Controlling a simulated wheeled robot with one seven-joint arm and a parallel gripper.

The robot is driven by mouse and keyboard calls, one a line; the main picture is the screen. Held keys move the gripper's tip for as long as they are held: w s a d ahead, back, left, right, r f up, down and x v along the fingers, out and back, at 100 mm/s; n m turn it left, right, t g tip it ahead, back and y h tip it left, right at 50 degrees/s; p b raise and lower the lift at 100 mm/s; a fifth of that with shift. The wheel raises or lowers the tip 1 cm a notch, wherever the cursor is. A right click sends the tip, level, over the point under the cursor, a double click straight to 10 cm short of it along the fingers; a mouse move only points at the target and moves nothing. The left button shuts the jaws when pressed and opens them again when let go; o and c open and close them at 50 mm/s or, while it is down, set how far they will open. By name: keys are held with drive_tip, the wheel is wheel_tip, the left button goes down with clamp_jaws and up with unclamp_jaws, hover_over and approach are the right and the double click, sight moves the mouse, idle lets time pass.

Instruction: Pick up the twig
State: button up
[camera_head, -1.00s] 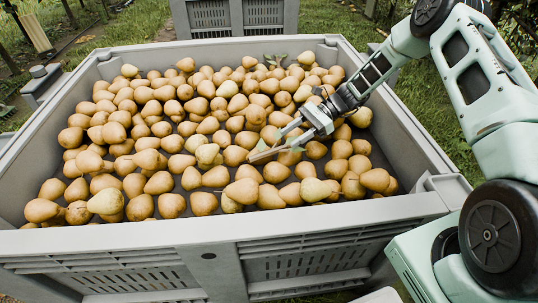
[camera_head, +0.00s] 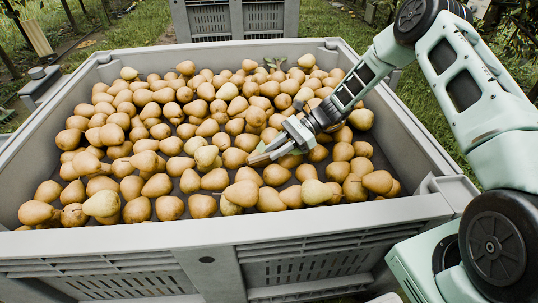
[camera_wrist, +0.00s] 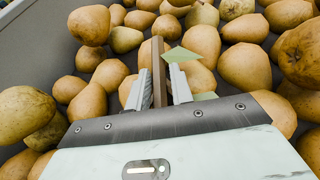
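The twig (camera_wrist: 158,62) is a straight brown stick with light green leaves (camera_wrist: 181,55). In the wrist view it stands between the two fingers of my gripper (camera_wrist: 160,80), which are closed in on it from both sides. In the head view my gripper (camera_head: 272,151) reaches into the bin from the right, low over the pears. The twig's brown end (camera_head: 258,158) pokes out past the fingertips there. The lower part of the twig is hidden by my gripper.
Many yellow-brown pears (camera_head: 202,205) fill the large grey bin (camera_head: 120,240) around my gripper. The bin's walls rise above the pears. Another grey bin (camera_head: 235,18) stands behind on the grass. A few green leaves (camera_head: 274,63) lie at the back of the pears.

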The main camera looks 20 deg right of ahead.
drive_tip(key=shift+d, duration=0.1)
clamp_jaws()
wheel_tip(320, 180, up, 10)
drive_tip(key=p, duration=0.3)
drive_tip(key=shift+r, duration=0.1)
